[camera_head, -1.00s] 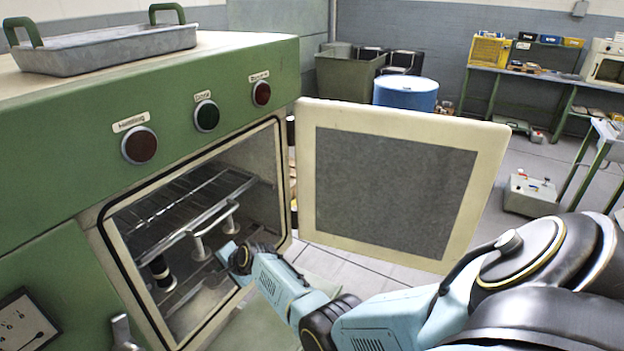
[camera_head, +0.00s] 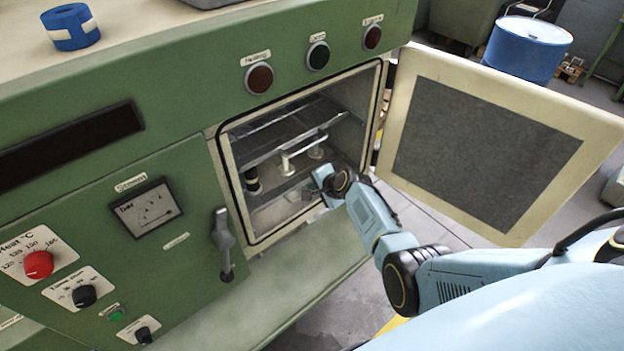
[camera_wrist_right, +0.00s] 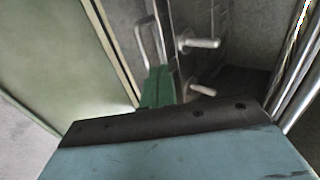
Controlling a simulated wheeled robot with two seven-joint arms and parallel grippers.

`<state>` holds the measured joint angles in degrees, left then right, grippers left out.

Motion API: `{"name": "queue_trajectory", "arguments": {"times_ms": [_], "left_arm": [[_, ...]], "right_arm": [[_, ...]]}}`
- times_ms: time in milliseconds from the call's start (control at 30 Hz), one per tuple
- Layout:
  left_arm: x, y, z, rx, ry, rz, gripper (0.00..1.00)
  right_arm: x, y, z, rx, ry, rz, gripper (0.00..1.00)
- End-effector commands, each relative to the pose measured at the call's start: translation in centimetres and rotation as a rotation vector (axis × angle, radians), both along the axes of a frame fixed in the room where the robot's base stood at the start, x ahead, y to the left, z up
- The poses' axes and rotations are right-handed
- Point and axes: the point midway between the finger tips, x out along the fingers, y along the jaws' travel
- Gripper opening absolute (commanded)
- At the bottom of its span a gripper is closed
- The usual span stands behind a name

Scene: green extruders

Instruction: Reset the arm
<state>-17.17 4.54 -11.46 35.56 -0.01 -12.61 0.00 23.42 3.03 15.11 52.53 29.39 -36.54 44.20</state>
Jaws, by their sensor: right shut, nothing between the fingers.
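My right arm reaches from the lower right to the opening of the green oven (camera_head: 180,170). My right gripper (camera_head: 320,194) is at the lower right of the chamber, below the pale handle (camera_head: 302,151) of the metal rack; the fingertips are small and partly hidden by my wrist. In the right wrist view the gripper fingers (camera_wrist_right: 157,88) look green and together, with nothing seen between them. Two pale pegs (camera_wrist_right: 200,43) show beside them. The oven door (camera_head: 485,145) is swung open to the right. My left gripper is out of view.
The door stands just behind and right of my arm. A silver latch lever (camera_head: 223,245) and a control panel with a red knob (camera_head: 39,264) are on the oven front. A blue tape roll (camera_head: 71,27) lies on top. A blue drum (camera_head: 526,48) stands behind the door.

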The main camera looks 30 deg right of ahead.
Motion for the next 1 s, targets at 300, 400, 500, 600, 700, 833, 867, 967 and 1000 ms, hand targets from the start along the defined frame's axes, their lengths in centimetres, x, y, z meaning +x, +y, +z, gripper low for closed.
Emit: {"name": "queue_trajectory", "arguments": {"times_ms": [300, 400, 500, 600, 700, 833, 867, 967, 1000], "left_arm": [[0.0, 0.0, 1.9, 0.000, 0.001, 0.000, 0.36], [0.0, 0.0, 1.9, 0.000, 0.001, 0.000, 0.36], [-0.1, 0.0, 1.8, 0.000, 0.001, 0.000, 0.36], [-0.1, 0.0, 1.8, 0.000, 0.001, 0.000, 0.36], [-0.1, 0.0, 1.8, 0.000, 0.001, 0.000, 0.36], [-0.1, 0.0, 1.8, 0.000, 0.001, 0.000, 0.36], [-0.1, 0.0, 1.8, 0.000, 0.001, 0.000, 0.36], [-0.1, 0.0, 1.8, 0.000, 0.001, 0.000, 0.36], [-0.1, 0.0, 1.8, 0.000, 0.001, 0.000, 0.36]], "right_arm": [[-0.9, 0.1, 1.3, 0.000, 0.001, 0.006, 0.00], [-0.9, 0.1, 1.3, -0.001, 0.002, 0.007, 0.00], [-1.1, 0.1, 1.2, -0.009, 0.003, 0.016, 0.00], [-2.3, 0.1, 1.0, -0.057, 0.014, 0.066, 0.00], [-4.7, 0.4, 0.9, -0.158, 0.034, 0.176, 0.00], [-9.3, 1.4, 1.1, -0.327, 0.076, 0.373, 0.00], [-10.5, 1.7, 1.2, -0.365, 0.086, 0.421, 0.00], [-14.3, 2.8, 1.9, -0.485, 0.119, 0.576, 0.00], [-15.9, 3.3, 2.3, -0.531, 0.133, 0.636, 0.00]]}}
